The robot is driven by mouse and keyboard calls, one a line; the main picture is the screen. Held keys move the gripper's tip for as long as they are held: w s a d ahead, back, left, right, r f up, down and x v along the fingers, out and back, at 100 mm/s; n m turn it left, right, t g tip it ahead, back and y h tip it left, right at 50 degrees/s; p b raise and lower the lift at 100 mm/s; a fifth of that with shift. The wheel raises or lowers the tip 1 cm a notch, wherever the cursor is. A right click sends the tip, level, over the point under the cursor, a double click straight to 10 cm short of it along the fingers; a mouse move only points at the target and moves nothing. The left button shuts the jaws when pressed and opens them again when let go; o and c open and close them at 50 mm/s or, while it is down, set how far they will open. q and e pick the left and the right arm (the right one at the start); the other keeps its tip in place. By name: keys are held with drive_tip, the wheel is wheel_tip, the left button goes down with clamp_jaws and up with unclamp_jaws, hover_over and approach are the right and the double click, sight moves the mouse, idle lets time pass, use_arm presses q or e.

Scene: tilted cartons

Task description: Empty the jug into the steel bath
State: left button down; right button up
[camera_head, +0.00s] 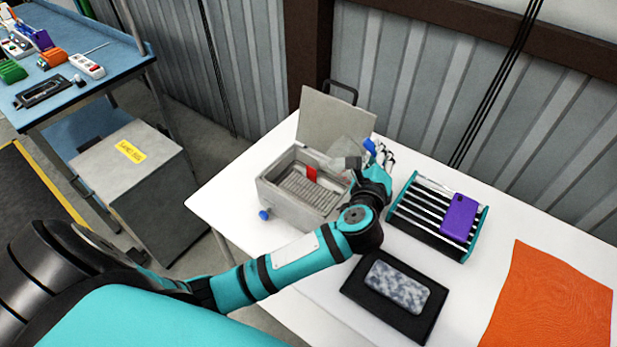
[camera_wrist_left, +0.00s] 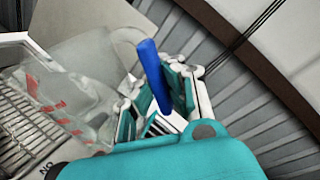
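The steel bath (camera_head: 285,195) is a grey box on the white table with its lid (camera_head: 335,120) raised and a slotted rack inside. The jug (camera_head: 349,152) is clear with a blue handle and is tilted over the bath's right side. It also shows in the left wrist view (camera_wrist_left: 75,100), with red markings on its wall and its mouth towards the rack. My left gripper (camera_head: 377,156) is at the right of the bath, its fingers closed around the blue handle, also seen in the left wrist view (camera_wrist_left: 158,92). I cannot tell whether liquid is in the jug. My right gripper is out of view.
A striped rack (camera_head: 420,220) with a purple phone (camera_head: 460,217) stands right of the bath. A black mat (camera_head: 365,290) with a grey patterned phone (camera_head: 400,287) lies in front. An orange cloth (camera_head: 550,300) covers the right. A corrugated wall rises behind.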

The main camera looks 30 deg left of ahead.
sight(353, 147)
use_arm(q)
drive_tip(key=shift+s+a+r+n, duration=0.1)
drive_tip(key=shift+a+r+n, duration=0.2)
drive_tip(key=shift+a+n, duration=0.5)
idle(0.5)
drive_tip(key=shift+s+a+n+b, duration=0.1)
drive_tip(key=shift+a+n+b, duration=0.25)
drive_tip(key=shift+a+n, duration=0.4)
idle(1.3)
drive_tip(key=shift+s+a+f+n+g+h+b, duration=0.1)
drive_tip(key=shift+a+f+n+g+h+b, duration=0.25)
drive_tip(key=shift+a, duration=0.3)
drive_tip(key=shift+s+a+f+n+g+h+b, duration=0.1)
drive_tip(key=shift+a+f+n+g+b, duration=0.05)
drive_tip(key=shift+a+f+n+b, duration=0.4)
idle(0.6)
drive_tip(key=shift+s+a+r+n+p, duration=0.1)
drive_tip(key=shift+a+r+n+p, duration=0.3)
drive_tip(key=shift+a, duration=0.15)
drive_tip(key=shift+s+a+r+n+p, duration=0.1)
drive_tip(key=shift+a+r+n+p, duration=0.2)
drive_tip(key=shift+a, duration=0.3)
drive_tip(key=shift+a+r+n+p, duration=0.35)
drive_tip(key=shift+a+p, duration=0.1)
drive_tip(key=shift+a, duration=0.1)
idle(0.3)
